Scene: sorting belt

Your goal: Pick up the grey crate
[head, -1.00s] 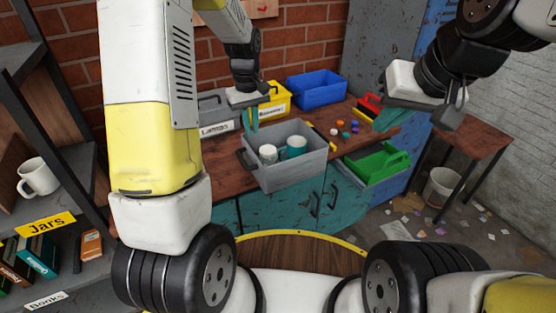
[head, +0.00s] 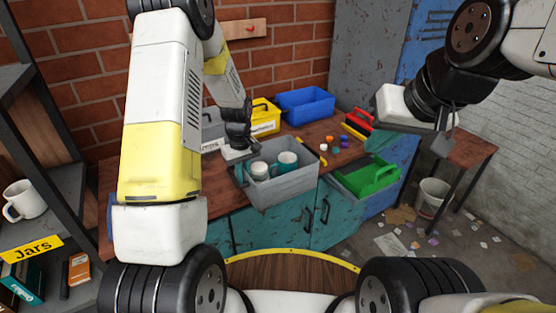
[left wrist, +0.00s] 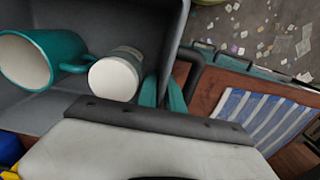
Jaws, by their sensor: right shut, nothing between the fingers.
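The grey crate (head: 285,193) stands on the wooden bench in the head view. A white and teal mug (head: 286,161) and a pale cup (head: 258,170) are inside it. My left gripper (left wrist: 162,95) is at the crate's left end, low at the rim. In the left wrist view its teal fingers lie on either side of the crate's side wall (left wrist: 172,40); whether they press on it is not clear. My right gripper (head: 380,142) is shut and empty, to the right of the crate.
Behind the crate stand a yellow bin (head: 265,113), a blue bin (head: 305,103) and a grey bin. Small coloured pieces (head: 333,145) lie to its right, with a red bin (head: 358,118) beyond. A green crate (head: 372,176) is at the right. Shelves are at the left.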

